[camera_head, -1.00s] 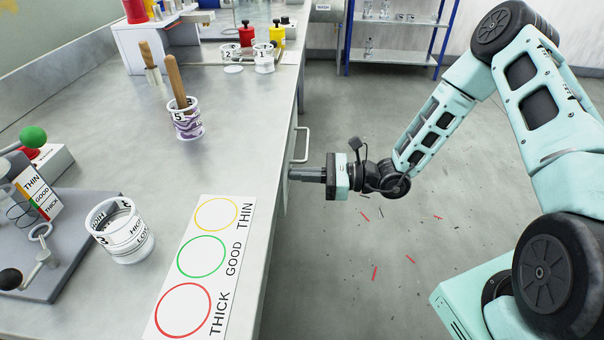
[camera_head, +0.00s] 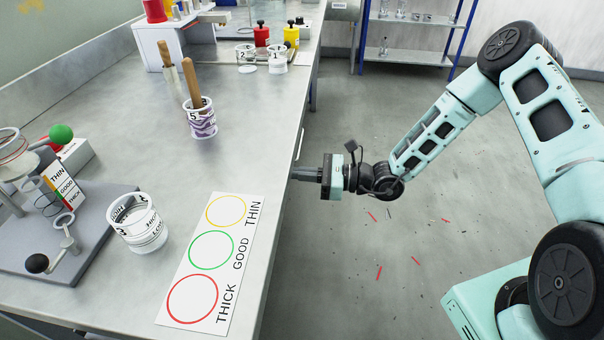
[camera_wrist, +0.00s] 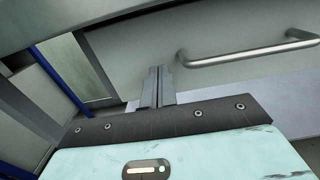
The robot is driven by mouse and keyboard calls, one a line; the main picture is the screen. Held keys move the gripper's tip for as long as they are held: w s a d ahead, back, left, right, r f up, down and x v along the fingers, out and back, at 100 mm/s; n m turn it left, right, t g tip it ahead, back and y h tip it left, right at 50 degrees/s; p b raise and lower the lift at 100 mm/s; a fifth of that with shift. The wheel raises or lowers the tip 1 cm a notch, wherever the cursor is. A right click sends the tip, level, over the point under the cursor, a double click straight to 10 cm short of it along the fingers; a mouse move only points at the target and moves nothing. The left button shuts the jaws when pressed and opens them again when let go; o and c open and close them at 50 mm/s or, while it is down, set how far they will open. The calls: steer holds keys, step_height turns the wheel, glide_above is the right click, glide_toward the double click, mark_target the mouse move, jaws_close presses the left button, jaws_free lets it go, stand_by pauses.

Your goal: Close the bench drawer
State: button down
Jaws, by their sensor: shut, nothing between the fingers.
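The bench drawer shows in the wrist view as a pale grey front (camera_wrist: 215,75) with a metal bar handle (camera_wrist: 245,53) at the upper right. In the head view only a sliver of the handle (camera_head: 300,144) shows beside the bench edge, and the drawer front is hidden beneath the benchtop. My gripper (camera_head: 293,174) is shut and empty, pointing at the bench side. In the wrist view its fingertips (camera_wrist: 156,72) are together at the drawer front, left of and slightly below the handle. I cannot tell whether they touch it.
Blue-framed shelves (camera_head: 408,55) stand behind. The floor right of the bench is open, with small red scraps.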

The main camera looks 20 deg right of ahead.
steer(key=v, duration=1.2)
steer(key=s+a+r+n+g+h+p, duration=0.55)
steer(key=s+a+r+n+g, duration=0.65)
steer(key=s+n, duration=0.25)
steer(key=s+r+n+t+h+p, duration=0.2)
steer(key=s+r+n+h+p, duration=0.1)
steer(key=s+r+n+h, duration=0.2)
steer(key=s+d+r+n+t+h+p, duration=0.1)
steer(key=s+r+n+h, duration=0.4)
steer(key=r+n, duration=0.5)
steer(key=shift+s+d+r+t+p, duration=0.3)
steer(key=shift+s+r+t+p, duration=0.2)
steer(key=shift+t+p, duration=0.5)
steer(key=shift+n+h, duration=0.25)
